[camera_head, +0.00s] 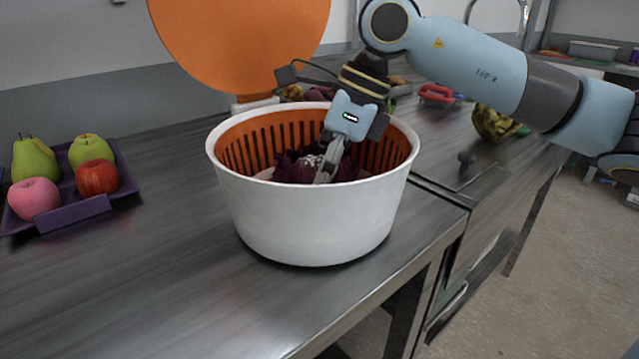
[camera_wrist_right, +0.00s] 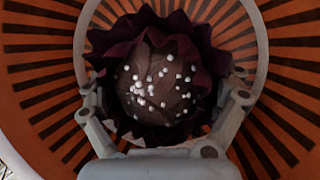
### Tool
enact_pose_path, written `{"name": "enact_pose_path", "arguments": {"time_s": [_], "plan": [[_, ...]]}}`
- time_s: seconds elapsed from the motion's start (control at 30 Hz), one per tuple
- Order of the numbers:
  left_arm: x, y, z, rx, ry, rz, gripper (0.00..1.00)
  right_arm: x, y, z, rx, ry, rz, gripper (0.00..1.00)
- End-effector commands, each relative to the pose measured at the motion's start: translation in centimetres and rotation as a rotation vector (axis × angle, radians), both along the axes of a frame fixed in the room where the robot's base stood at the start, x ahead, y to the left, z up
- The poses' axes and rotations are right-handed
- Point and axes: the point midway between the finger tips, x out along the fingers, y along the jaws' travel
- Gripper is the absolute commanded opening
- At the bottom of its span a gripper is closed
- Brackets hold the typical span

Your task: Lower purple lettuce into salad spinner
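The purple lettuce (camera_head: 297,167), dark with white spots on top, is inside the salad spinner (camera_head: 308,217), a white bowl with an orange slotted basket (camera_head: 250,146). My right gripper (camera_head: 324,170) reaches down into the spinner, one finger in front of the lettuce; the other finger is hidden. In the right wrist view the lettuce (camera_wrist_right: 160,82) sits between the two fingers of my right gripper (camera_wrist_right: 165,85), leaves against both. The lettuce's underside is hidden, so I cannot tell whether it touches the basket floor. My left gripper is not in view.
An orange round lid (camera_head: 240,45) stands upright behind the spinner. A purple tray (camera_head: 75,210) with apples and pears is at the left. A yellow-green vegetable (camera_head: 493,124) and a red item (camera_head: 436,95) lie at the back right.

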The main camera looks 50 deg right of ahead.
Motion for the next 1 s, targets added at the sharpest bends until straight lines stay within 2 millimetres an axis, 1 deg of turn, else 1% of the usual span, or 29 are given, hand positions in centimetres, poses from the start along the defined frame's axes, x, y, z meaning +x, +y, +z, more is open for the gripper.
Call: {"name": "enact_pose_path", "arguments": {"time_s": [0.27,0.37,0.6,0.7,0.83,1.0], "plan": [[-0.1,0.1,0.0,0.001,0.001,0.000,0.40,0.0,0.0,0.3,-0.001,-0.001,0.000,1.00],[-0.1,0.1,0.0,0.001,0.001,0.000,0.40,0.1,-0.1,1.4,-0.002,-0.005,0.001,1.00],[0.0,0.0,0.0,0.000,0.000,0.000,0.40,0.1,-0.1,6.3,-0.003,-0.005,0.001,1.00],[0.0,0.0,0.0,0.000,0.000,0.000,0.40,0.1,0.0,8.1,-0.002,-0.004,0.000,1.00],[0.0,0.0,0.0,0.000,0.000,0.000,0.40,0.1,0.0,9.5,0.000,-0.002,0.000,1.00],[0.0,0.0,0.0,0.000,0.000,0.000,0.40,0.0,0.0,10.0,0.000,0.000,0.000,1.00]]}}
